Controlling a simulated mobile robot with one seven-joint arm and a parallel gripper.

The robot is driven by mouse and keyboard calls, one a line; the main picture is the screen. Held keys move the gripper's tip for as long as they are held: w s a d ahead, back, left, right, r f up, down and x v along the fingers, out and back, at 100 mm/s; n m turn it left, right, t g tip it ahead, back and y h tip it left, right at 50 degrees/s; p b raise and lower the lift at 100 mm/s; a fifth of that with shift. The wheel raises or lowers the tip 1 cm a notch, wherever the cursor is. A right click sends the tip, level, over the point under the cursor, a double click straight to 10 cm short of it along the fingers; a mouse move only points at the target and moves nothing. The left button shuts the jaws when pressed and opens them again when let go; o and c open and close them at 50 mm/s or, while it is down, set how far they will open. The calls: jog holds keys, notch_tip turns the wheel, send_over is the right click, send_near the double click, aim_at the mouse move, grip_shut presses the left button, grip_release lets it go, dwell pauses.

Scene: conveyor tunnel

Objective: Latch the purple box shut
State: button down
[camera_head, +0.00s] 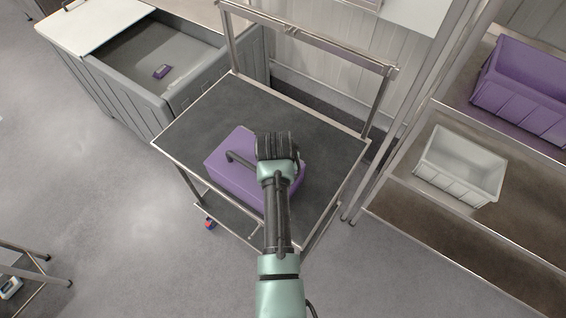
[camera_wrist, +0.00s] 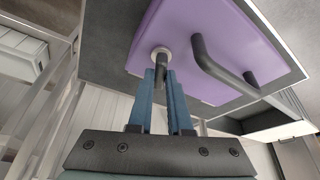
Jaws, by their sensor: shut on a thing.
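The purple box (camera_head: 228,178) sits on the dark top of a metal-framed cart (camera_head: 215,108). A dark bar handle (camera_head: 240,160) stands on the box; the handle also shows in the wrist view (camera_wrist: 214,68). A latch (camera_wrist: 160,54) with a pale round base and a short dark lever is on the purple face in the wrist view. My gripper (camera_wrist: 161,88) is shut on the dark latch lever, one blue finger on each side. In the head view my arm and hand cover the box's right part and the latch. I cannot tell the latch's exact angle.
A grey bin (camera_head: 120,92) with a small purple object (camera_head: 161,71) inside stands at upper left. The cart's rail (camera_head: 310,40) rises behind the box. A shelf at right holds a white bin (camera_head: 455,180) and a purple bin (camera_head: 520,95). Floor at left is mostly clear.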

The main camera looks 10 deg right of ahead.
jog(key=m+h, duration=0.1)
jog(key=m, duration=0.1)
jog(key=m+g+b, duration=0.1)
jog(key=m, duration=0.2)
jog(key=shift+w+a+h+b, duration=0.1)
jog(key=shift+a+h+b, duration=0.05)
jog(key=shift+h+b, duration=0.2)
dwell(0.4)
jog(key=c, duration=0.8)
grip_release()
jog(key=shift+c, duration=0.2)
jog(key=shift+r, duration=0.15)
jog(key=b+v, duration=0.2)
jog(key=v, duration=1)
jog(key=shift+a+r+b, duration=0.2)
jog(key=shift+r+b, duration=0.2)
